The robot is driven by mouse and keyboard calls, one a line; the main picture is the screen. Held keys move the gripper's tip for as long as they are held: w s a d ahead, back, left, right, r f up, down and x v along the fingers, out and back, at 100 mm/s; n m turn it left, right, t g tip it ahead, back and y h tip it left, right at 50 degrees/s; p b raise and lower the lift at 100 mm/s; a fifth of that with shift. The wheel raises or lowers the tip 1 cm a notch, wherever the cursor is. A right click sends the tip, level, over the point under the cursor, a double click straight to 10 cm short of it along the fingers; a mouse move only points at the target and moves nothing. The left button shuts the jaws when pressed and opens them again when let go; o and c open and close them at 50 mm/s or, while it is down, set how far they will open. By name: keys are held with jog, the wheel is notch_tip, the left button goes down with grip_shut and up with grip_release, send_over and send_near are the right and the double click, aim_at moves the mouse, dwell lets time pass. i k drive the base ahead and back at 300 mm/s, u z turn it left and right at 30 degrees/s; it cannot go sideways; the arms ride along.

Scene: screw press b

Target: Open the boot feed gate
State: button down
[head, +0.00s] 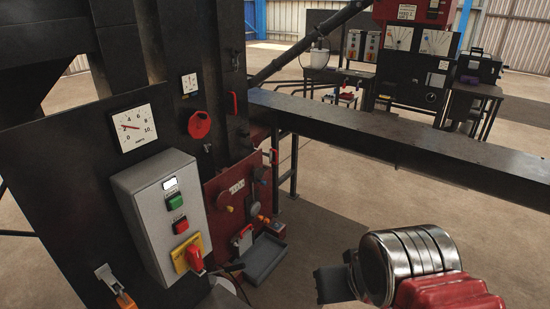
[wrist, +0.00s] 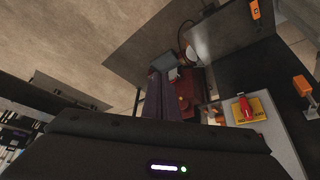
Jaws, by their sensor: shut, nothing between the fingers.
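No readable label marks the boot feed gate, so I cannot tell which part it is. The red boot panel (head: 225,190) stands low on the dark machine, with a plate of lettering, round knobs and a red-handled part (head: 243,236) near its foot. Another red handle (head: 233,103) is on the dark column above, and a third (head: 274,156) is at the panel's right edge. My gripper (head: 333,284) is at the lower right, shut and empty, well apart from the panel. In the wrist view the red panel (wrist: 190,98) shows partly behind the dark fingers (wrist: 157,95).
A grey control box (head: 158,215) with green and red buttons and a red rotary switch on yellow juts out at the left. A grey tray (head: 265,258) sits below the panel. A long dark beam (head: 400,135) crosses behind.

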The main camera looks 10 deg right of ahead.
aim_at(269, 155)
jog(key=z, duration=0.4)
jog(key=k, duration=0.5)
jog(key=z, duration=1)
jog(key=k, duration=0.9)
jog(key=z, duration=0.4)
jog(key=i, duration=1)
jog(key=u, duration=0.6)
jog(key=i, duration=1.45)
jog(key=u, duration=0.35)
